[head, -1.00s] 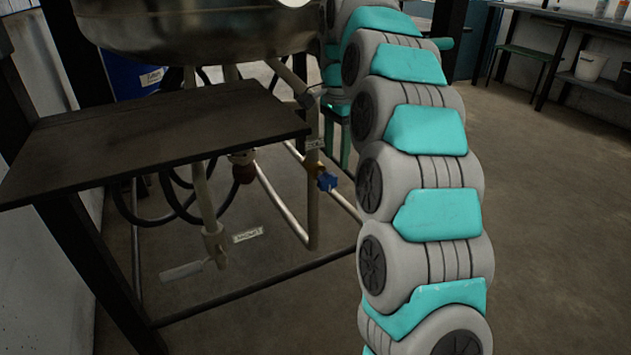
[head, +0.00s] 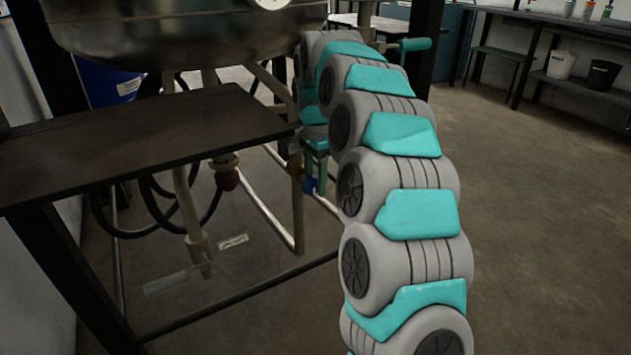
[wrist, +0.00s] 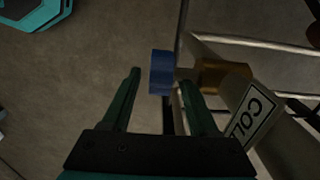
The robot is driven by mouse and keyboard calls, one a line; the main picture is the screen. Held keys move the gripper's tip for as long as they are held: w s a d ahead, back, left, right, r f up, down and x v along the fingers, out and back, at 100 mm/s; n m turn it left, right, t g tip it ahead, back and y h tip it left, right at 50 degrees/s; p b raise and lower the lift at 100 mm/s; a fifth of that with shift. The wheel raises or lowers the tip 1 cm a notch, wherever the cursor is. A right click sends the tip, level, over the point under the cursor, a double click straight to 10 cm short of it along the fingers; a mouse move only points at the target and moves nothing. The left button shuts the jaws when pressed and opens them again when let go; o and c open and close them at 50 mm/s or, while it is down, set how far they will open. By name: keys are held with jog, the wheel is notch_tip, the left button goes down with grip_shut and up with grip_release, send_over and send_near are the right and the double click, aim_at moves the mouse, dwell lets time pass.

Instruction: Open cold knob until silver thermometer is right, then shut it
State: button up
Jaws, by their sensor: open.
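The blue cold knob (head: 309,185) sits on a pipe under the kettle, beside a brass-coloured valve body (wrist: 222,76). In the wrist view the knob (wrist: 161,72) is between the fingertips of my gripper (wrist: 161,78), at their far end. The fingers are open, with a visible gap on the left; contact on the right cannot be told. My gripper (head: 316,165) is partly hidden by my arm in the head view. A pale round dial (head: 270,3), perhaps the thermometer, is cut off at the top edge; its reading cannot be seen.
A label reading "COL" (wrist: 254,115) is on the pipe right of my gripper. A metal kettle (head: 170,35) hangs over a dark shelf (head: 130,140). Another valve with a pale handle (head: 172,282) is lower left. Floor at right (head: 540,220) is clear.

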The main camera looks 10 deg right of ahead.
jog(key=shift+f, duration=0.1)
grip_shut()
dwell(0.4)
